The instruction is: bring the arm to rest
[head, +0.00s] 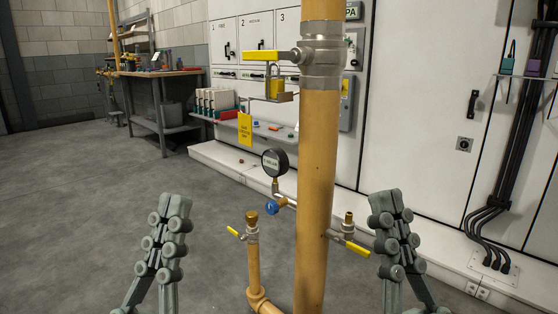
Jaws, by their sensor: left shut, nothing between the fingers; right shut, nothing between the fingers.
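My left gripper (174,203) is shut and empty, raised with its fingers pointing up at the lower left of the head view. My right gripper (386,200) is shut and empty, also pointing up, to the right of the thick yellow pipe (316,170). Neither gripper appears to touch the pipework. Both arms run out of the bottom of the picture.
The thick pipe carries a large valve with a yellow lever (260,56), a padlock (277,80) and a hanging yellow tag (245,129). A pressure gauge (275,162) and small valves branch off lower. White cabinets (420,110) stand behind. Floor (80,220) is clear at left.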

